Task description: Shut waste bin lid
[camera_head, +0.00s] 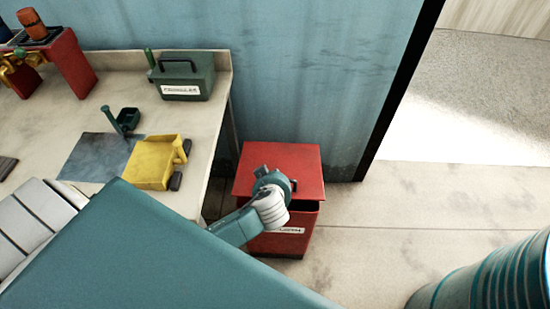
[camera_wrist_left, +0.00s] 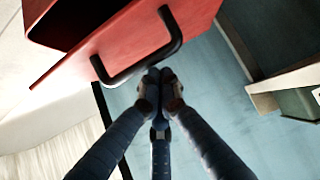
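The red waste bin (camera_head: 304,222) stands on the floor beside the table, with a white label on its front. Its red lid (camera_head: 305,162) lies over the top, with a dark gap under its front right edge. The lid (camera_wrist_left: 120,38) fills the top of the left wrist view, with a dark opening at upper left. A black handle (camera_wrist_left: 135,68) sticks out from it. My left gripper (camera_wrist_left: 158,76) has its fingertips together just beside the handle bar; I see nothing between them. In the head view my left wrist covers part of the lid and bin. My right gripper is not in view.
The table (camera_head: 205,130) stands left of the bin, holding a green box (camera_head: 185,78), a yellow container (camera_head: 155,163) and a small green scoop (camera_head: 123,120). A blue wall is behind the bin. Floor to its right is clear up to a teal barrel (camera_head: 490,280).

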